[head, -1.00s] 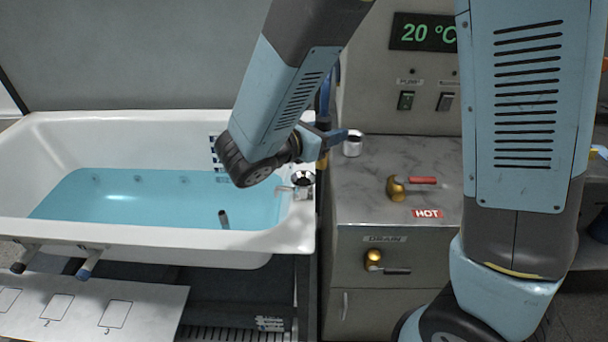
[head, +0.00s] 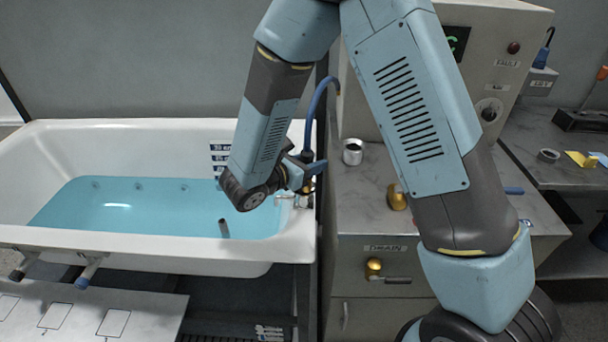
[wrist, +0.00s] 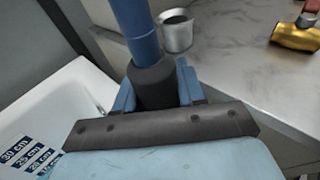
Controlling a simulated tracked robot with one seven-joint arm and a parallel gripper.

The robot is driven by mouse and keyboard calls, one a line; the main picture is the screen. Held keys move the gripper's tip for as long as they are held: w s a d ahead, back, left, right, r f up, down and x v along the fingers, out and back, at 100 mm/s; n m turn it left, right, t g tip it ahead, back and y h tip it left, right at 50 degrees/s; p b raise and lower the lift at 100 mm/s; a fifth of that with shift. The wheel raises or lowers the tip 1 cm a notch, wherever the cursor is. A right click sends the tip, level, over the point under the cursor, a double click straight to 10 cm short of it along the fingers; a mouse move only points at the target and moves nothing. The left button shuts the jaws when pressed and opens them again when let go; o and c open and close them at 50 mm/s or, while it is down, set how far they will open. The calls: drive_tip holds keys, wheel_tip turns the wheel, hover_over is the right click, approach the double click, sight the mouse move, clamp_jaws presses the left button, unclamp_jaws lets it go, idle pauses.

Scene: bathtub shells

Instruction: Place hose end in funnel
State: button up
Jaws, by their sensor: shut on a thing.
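A blue hose (head: 318,108) arcs from the cabinet's side down to my gripper (head: 309,170). In the wrist view, the blue hose (wrist: 134,28) ends in a black cuff (wrist: 153,84) between the blue fingers of my gripper (wrist: 155,95). My gripper is shut on this cuff, above the tub's right rim. The hose's lower tip is hidden behind my gripper. I cannot clearly make out a funnel; the area under my gripper is partly hidden by my arm.
The white bathtub (head: 150,245) holds blue water (head: 130,210). A silver cup (head: 352,152) stands on the grey counter (head: 350,205) right of my gripper; it also shows in the wrist view (wrist: 177,32). A brass valve (head: 397,197) is partly behind my arm.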

drive_tip(key=shift+w+a+f, duration=0.15)
drive_tip(key=shift+w+f, duration=0.25)
drive_tip(key=shift+f, duration=0.6)
drive_tip(key=shift+w+a+f, duration=0.2)
drive_tip(key=shift+w+f, duration=0.15)
drive_tip(key=shift+f, duration=0.65)
drive_tip(key=shift+w+a+f, duration=0.15)
drive_tip(key=shift+w+f, duration=0.25)
drive_tip(key=shift+f, duration=0.6)
drive_tip(key=shift+f, duration=0.1)
drive_tip(key=o, duration=1.1)
drive_tip(key=shift+o, duration=0.2)
drive_tip(key=shift+s+a, duration=0.2)
drive_tip(key=v, duration=1.1)
drive_tip(key=shift+s, duration=0.2)
drive_tip(key=shift+a, duration=0.15)
